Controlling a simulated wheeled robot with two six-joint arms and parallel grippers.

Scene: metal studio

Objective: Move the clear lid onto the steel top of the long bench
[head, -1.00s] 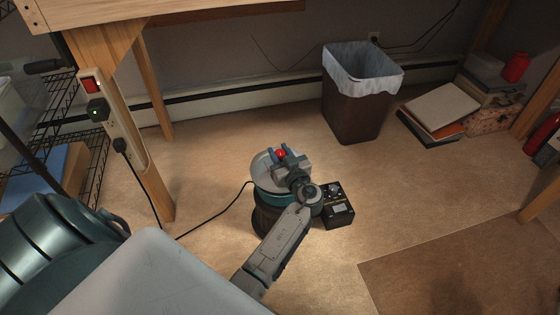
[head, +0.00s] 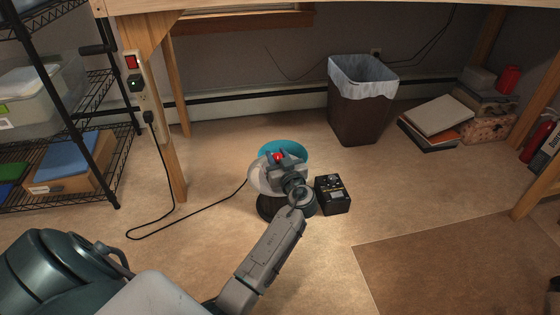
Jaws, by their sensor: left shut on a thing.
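The clear lid (head: 262,181) with its red knob (head: 278,157) shows in the head view, low over the floor. My left gripper (head: 280,160) is shut on the lid at its knob. The lid hangs tilted over the near left part of a round dark tub (head: 270,209) with a bright teal inside (head: 288,148). The gripper and lid hide much of the tub. I cannot tell whether the lid still touches it. No steel bench top can be made out. My right gripper is not in view.
A black control box (head: 333,195) sits just right of the tub. A cord (head: 205,209) runs left to a power strip (head: 138,82) on a wooden bench leg. A lined waste bin (head: 360,115), books (head: 436,116) and a wire shelf (head: 90,95) stand around. A wooden bench overhangs the back.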

